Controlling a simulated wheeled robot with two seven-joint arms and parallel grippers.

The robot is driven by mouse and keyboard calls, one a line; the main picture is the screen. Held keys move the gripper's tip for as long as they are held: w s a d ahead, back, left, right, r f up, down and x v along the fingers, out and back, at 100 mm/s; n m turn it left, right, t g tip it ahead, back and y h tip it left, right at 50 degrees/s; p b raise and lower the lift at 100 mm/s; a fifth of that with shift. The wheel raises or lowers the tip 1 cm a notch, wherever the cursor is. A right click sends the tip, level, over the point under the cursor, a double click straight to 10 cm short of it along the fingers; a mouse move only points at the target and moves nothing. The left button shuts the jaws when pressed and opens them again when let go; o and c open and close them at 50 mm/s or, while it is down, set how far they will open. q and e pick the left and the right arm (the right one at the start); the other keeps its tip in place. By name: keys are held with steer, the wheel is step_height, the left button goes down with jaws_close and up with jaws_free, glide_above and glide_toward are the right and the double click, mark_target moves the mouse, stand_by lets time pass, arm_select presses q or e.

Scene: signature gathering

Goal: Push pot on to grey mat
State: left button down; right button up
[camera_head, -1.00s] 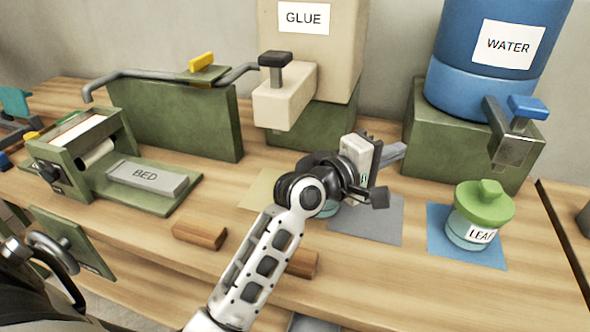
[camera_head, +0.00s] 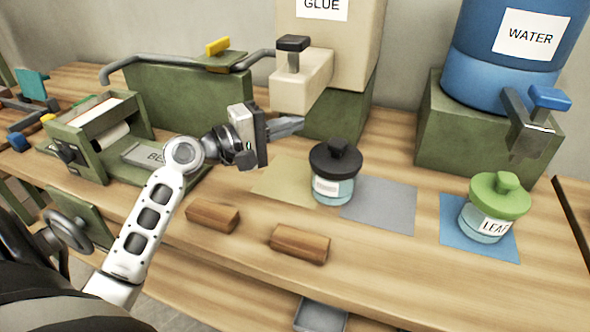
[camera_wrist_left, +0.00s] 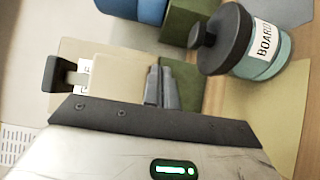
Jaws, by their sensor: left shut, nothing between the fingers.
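The pot (camera_head: 334,188) is a pale teal jar with a black knobbed lid and a white label. It stands upright at the left edge of the grey mat (camera_head: 385,207), between it and the tan mat (camera_head: 283,182). It also shows in the left wrist view (camera_wrist_left: 262,62), where its label reads "BOARD". My left gripper (camera_head: 298,124) is shut and empty. It is above and to the left of the pot, over the back of the tan mat, apart from the pot. Its closed fingers also show in the left wrist view (camera_wrist_left: 162,90). My right gripper is not in view.
A green-lidded pot (camera_head: 492,215) labelled "LEAF" stands on a blue mat (camera_head: 455,232). A glue dispenser (camera_head: 303,85) and a blue water tank (camera_head: 495,75) stand behind. Two wooden blocks (camera_head: 213,216) (camera_head: 300,244) lie in front. The grey mat's right part is clear.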

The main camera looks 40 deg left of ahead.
arm_select(q)
step_height(320, 180, down, 10)
steer(key=shift+f+b, duration=0.1)
steer(key=shift+b, duration=0.65)
steer(key=shift+w+d+p, duration=0.2)
steer(key=shift+d+p, duration=0.2)
steer(key=shift+d, duration=0.15)
